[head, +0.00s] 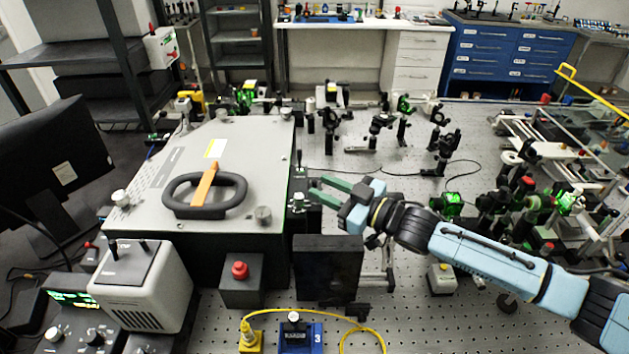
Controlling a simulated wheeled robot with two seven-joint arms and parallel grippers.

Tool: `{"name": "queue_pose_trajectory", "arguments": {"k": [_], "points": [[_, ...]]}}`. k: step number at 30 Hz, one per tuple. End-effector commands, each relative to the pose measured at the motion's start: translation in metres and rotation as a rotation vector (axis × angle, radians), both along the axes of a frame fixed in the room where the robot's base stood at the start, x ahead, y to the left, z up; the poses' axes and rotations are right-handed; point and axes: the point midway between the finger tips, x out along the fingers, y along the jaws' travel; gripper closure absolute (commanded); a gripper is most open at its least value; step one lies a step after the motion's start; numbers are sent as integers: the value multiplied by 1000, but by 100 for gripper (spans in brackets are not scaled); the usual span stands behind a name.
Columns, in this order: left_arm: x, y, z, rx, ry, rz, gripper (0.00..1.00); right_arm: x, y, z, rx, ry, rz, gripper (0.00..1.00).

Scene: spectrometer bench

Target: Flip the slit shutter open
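The spectrometer is a large grey-topped box (225,140) with dark sides, left of the middle. On its right side, facing the optics table, is a small dark slit fitting (299,172) with a thin upright lever and a silver knob (298,201) below. Which part is the shutter flap is too small to tell. My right gripper (316,186) reaches in from the right, its green fingertips just right of this fitting. A gap shows between the fingers, and nothing is seen between them. Contact with the fitting cannot be told. My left gripper is out of view.
A black upright panel (328,268) stands below the gripper, and a red-button box (241,281) is left of it. Several optics mounts (445,147) stand behind and to the right. A yellow cable (372,332) loops in front. Bare perforated table (415,188) lies behind my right arm.

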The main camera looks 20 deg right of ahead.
Motion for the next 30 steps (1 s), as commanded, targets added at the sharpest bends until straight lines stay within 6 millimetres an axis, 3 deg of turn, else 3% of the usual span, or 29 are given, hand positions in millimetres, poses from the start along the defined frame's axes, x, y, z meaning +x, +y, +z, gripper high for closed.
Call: {"name": "queue_pose_trajectory", "arguments": {"k": [6, 17, 24, 30], "points": [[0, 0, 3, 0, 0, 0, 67, 21, 17, 1, -1, -1, 0, 71], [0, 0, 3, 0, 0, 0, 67, 25, 21, 0, -1, 0, 0, 71], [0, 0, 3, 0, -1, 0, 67, 25, 21, 0, -1, 0, 0, 100], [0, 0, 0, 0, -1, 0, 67, 24, 21, -2, -4, -15, 0, 100]]}}
